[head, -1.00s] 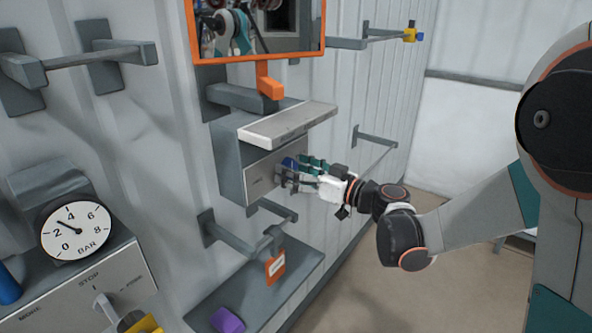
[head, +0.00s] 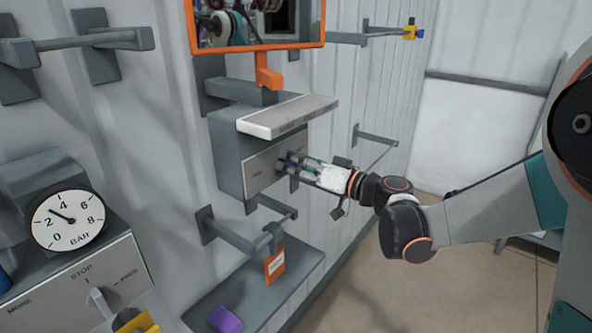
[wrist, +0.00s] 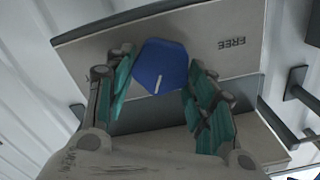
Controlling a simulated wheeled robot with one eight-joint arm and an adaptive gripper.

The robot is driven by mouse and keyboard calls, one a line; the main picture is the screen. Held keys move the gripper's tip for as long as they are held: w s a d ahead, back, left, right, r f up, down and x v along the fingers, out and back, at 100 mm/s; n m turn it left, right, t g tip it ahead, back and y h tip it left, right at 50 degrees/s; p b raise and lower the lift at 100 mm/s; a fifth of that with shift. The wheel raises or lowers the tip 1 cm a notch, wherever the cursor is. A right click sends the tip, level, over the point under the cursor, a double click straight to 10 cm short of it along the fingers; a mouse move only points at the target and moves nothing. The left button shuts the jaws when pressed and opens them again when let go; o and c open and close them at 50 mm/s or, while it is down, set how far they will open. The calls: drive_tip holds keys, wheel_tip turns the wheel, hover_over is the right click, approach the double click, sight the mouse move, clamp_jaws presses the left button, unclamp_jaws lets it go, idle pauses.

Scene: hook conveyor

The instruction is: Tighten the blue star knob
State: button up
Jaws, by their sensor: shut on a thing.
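The blue star knob (wrist: 160,66) sits on the grey face of a wall box (head: 258,176), with a short white mark on its front pointing down in the wrist view. My gripper (wrist: 157,80) has its teal-padded fingers on both sides of the knob and is shut on it. In the head view my gripper (head: 288,163) reaches the front of the box from the right, and its fingers hide most of the knob. The word FREE (wrist: 232,43) is on the panel beside the knob in the wrist view.
A light ledge (head: 288,118) juts out above the knob. An orange tag (head: 275,265) hangs from a rail below. A purple block (head: 226,320) lies on the lower shelf. A pressure gauge (head: 68,220) and a STOP panel stand at left. An orange-framed mirror hangs above.

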drive_tip(key=m+b, duration=0.1)
drive_tip(key=m, duration=0.1)
drive_tip(key=m+b, duration=0.1)
drive_tip(key=m, duration=0.1)
drive_tip(key=shift+w+d+f+m, duration=0.1)
drive_tip(key=shift+f+m, duration=0.05)
drive_tip(key=shift+m, duration=0.15)
drive_tip(key=m+b, duration=0.3)
drive_tip(key=m, duration=0.5)
drive_tip(key=shift+f+b, duration=0.2)
drive_tip(key=shift+b, duration=0.1)
drive_tip(key=shift+f+m+b, duration=0.1)
drive_tip(key=shift+m+b, duration=0.4)
drive_tip(key=shift+m, duration=1.5)
drive_tip(key=o, duration=1.1)
drive_tip(key=shift+w, duration=0.1)
drive_tip(key=shift+d, duration=0.1)
